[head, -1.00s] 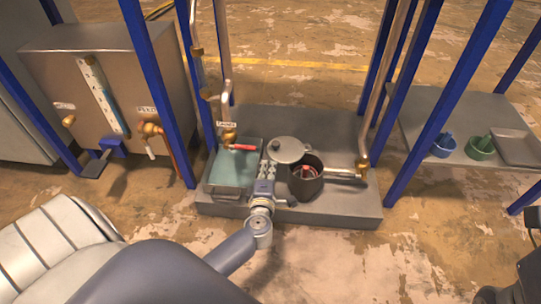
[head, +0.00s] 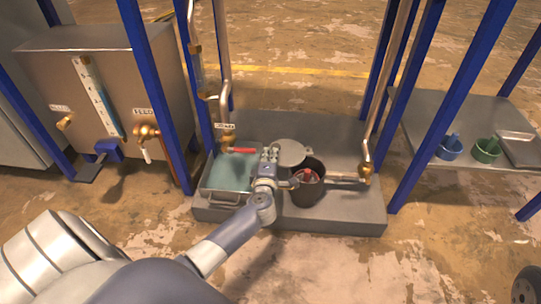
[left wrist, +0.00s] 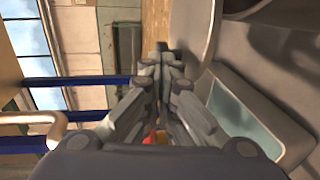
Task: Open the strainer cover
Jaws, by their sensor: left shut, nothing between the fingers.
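The strainer is a dark round pot (head: 307,190) on the grey platform, and its mouth is partly uncovered, with something red inside. Its round grey cover (head: 292,152) sits off to the back left of the mouth. My left gripper (head: 270,151) is shut and empty at the left edge of the cover; I cannot tell whether they touch. In the left wrist view, the shut fingers (left wrist: 165,62) point toward a grey disc edge, probably the cover (left wrist: 192,25). My right gripper is not in view.
A tray of teal liquid (head: 215,194) stands left of my gripper, with a red-handled valve (head: 240,150) above it. A pipe (head: 345,178) runs right from the pot. Blue posts (head: 155,95) frame the platform. A side table (head: 440,120) holds blue and green cups.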

